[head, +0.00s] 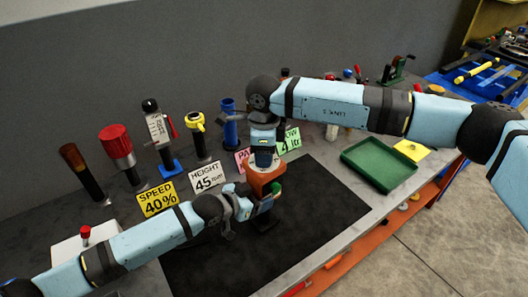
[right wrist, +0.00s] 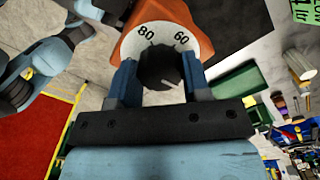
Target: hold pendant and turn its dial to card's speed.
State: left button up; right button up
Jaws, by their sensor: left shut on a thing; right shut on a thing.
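The orange pendant (head: 264,183) is held above the dark mat, with a green part at its right end. My left gripper (head: 262,203) is shut on its near side. My right gripper (head: 263,168) reaches down from above. In the right wrist view its fingers (right wrist: 160,78) are shut on the black dial (right wrist: 160,65), one on each side. The white scale (right wrist: 187,27) shows 80 and 60; the rest is hidden by the gripper. A faint pale mark shows on the dial's lower right. The yellow card (head: 157,199) reads SPEED 40%.
A white card (head: 206,177) reads HEIGHT 45. Upright tools stand along the back. A green tray (head: 385,164) lies right of the mat (head: 325,210), whose right side is clear.

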jog(key=n, duration=0.5)
jog(key=shift+r, duration=0.1)
dwell(0.4)
jog(key=o, duration=0.9)
jog(key=shift+o, duration=0.2)
notch_tip(320, 180, up, 12)
